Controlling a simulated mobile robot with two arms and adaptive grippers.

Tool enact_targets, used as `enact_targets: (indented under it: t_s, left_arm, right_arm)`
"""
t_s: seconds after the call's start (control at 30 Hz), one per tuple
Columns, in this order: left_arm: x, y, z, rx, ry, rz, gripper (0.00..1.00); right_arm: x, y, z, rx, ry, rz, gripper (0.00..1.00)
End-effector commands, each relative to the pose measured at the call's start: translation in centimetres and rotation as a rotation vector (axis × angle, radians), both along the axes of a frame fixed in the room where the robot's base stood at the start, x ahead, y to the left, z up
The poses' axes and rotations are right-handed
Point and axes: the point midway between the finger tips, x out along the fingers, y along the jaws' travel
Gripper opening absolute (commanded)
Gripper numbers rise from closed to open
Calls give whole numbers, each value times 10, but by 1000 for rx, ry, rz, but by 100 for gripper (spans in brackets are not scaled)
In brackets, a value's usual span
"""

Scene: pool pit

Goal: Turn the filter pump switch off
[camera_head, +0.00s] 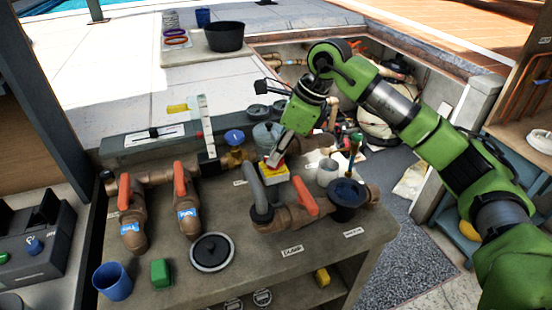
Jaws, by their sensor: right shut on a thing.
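A small switch box (264,178), yellow and white with a red part on top, stands on the bench behind a grey bent pipe; I take it to be the filter pump switch. My right gripper (277,158) reaches down to it from the upper right. Its fingertips are shut on the red part at the top of the box. The fingers partly cover the red part, so its exact setting cannot be told. My left gripper is not in view.
Brown pipes with orange handles (181,179) stand at the left. The grey bent pipe (255,188) and an orange-handled valve (304,195) are close in front of the switch. A blue cup (112,281) and a green block (160,272) sit at the front left.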

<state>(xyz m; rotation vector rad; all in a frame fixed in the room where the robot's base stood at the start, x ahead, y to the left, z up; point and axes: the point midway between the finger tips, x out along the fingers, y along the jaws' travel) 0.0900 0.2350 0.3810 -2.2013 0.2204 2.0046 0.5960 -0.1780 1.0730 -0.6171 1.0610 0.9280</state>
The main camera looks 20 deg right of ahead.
Motion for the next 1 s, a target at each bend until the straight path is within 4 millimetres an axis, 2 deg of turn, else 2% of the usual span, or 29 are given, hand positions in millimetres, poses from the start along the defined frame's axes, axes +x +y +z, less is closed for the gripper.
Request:
enact_targets:
  t_s: [0.5,1.0]
  left_arm:
    - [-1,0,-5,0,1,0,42]
    - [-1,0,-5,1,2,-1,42]
  right_arm:
    - [3,-1,1,-2,-1,419,0]
    - [4,-1,1,-3,-3,562,0]
